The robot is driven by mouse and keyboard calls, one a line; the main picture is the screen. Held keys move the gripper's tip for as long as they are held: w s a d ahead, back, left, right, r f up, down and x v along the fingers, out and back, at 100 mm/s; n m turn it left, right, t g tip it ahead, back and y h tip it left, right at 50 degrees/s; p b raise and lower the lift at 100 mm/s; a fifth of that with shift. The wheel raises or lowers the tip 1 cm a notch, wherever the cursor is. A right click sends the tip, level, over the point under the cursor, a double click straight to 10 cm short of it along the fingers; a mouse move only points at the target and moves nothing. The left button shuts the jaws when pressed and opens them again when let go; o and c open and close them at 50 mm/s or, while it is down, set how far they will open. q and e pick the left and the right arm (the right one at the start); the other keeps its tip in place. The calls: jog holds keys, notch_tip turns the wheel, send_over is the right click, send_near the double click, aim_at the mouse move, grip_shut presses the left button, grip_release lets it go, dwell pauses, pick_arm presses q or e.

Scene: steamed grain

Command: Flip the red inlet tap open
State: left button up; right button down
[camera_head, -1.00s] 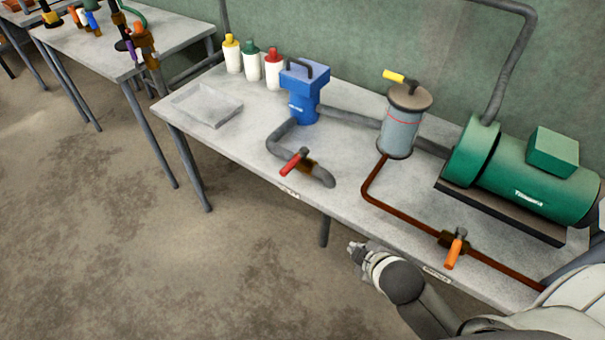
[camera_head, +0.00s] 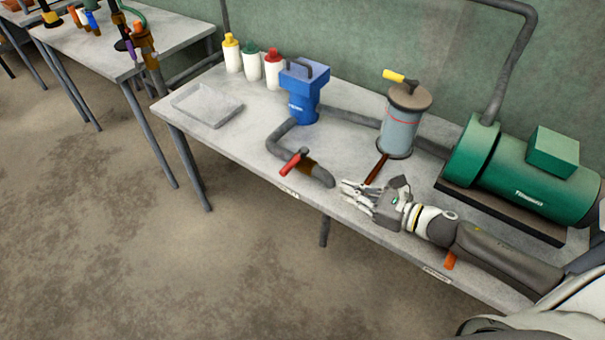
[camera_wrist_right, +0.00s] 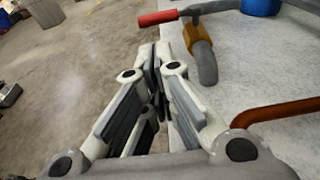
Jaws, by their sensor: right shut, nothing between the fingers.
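The red inlet tap (camera_head: 293,162) is a red lever on a brass valve body (camera_head: 307,167), set in the grey pipe near the table's front edge. In the right wrist view the red lever (camera_wrist_right: 158,18) shows at the top, with the brass body (camera_wrist_right: 196,35) to its right. My right gripper (camera_head: 345,188) is over the front part of the table, just right of the grey pipe's end. It is shut and empty, apart from the tap. In the wrist view its fingertips (camera_wrist_right: 154,48) lie below the lever. My left gripper is not in view.
The grey pipe (camera_head: 277,141) runs to a blue filter housing (camera_head: 303,95). A steel canister (camera_head: 401,128) and green motor (camera_head: 530,170) stand behind my right arm. An orange tap (camera_head: 450,261) is partly hidden under it. A shallow tray (camera_head: 207,104) lies left.

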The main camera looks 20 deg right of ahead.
jog(key=shift+w+a, duration=0.1)
dwell(0.3)
jog(key=shift+w+a, duration=0.4)
jog(key=shift+w, duration=0.15)
jog(key=p, duration=0.3)
send_near(294, 163)
jog(key=w+a+f, duration=0.1)
jog(key=a, duration=0.1)
jog(key=w+a+f, duration=0.1)
jog(key=w+f, duration=0.1)
jog(key=shift+w+a, duration=0.15)
jog(key=shift+a, duration=0.25)
jog(key=shift+x, duration=0.8)
jog(key=shift+f, duration=0.1)
